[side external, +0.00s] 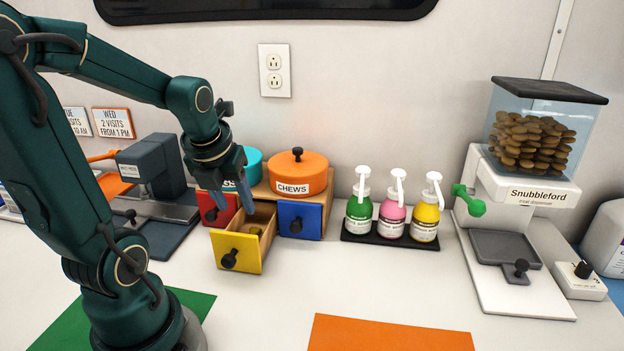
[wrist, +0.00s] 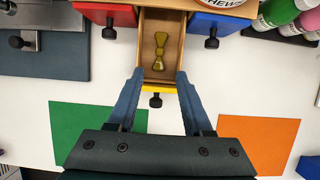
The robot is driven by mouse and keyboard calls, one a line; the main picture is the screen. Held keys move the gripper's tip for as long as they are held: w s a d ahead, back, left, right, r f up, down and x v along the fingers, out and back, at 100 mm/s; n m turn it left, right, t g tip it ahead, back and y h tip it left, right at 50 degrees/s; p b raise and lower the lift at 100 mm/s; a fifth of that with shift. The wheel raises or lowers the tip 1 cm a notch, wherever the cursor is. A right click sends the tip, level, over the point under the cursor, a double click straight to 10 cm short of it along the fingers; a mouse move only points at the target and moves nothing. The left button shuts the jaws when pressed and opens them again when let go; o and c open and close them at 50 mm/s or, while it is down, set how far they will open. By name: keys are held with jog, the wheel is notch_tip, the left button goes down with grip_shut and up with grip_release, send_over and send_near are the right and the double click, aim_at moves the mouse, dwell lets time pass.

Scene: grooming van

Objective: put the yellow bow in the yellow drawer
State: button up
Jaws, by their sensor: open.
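The yellow drawer (side external: 238,254) is pulled open from the small wooden cabinet. The yellow bow (wrist: 160,52) lies inside it on the drawer floor in the wrist view, lengthwise between the side walls. In the side view the drawer's walls hide most of the bow. My gripper (side external: 233,192) is above the open drawer, fingers pointing down, open and with nothing between them. In the wrist view, my gripper (wrist: 159,77) has its two fingertips apart on either side of the drawer's front end, and the bow is beyond them.
The red drawer (side external: 214,210) and blue drawer (side external: 299,220) flank the yellow one and look shut. An orange CHEWS pot (side external: 298,173) stands on the cabinet. Pump bottles (side external: 392,215) stand to the right. Green (side external: 190,304) and orange mats (side external: 388,335) lie in front.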

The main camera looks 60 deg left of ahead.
jog(key=shift+d+r+n, duration=0.75)
jog(key=shift+n, duration=0.05)
jog(key=s+d+r+n+t+h, duration=0.2)
jog(key=d+n, duration=1.2)
jog(key=n, duration=1.1)
jog(key=shift+s+d+t+h, duration=0.15)
jog(key=shift+s+t+h, duration=0.15)
jog(key=shift+s+h, duration=0.3)
